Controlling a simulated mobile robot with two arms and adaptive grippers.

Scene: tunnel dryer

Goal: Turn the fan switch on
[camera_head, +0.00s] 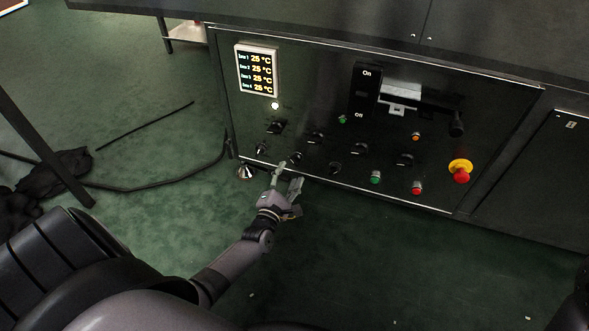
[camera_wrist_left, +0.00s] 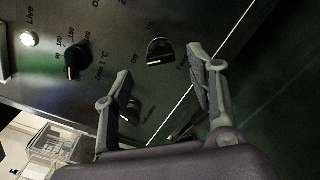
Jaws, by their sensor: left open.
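Another knob (camera_wrist_left: 131,110) is partly hidden behind one finger. My left gripper (camera_head: 288,179) is open and empty at the panel's lower edge; it also shows in the left wrist view (camera_wrist_left: 158,62). My right gripper is out of view.
A temperature display (camera_head: 256,70) reads 25 °C on each line. A cable (camera_head: 150,187) lies on the green floor at left.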

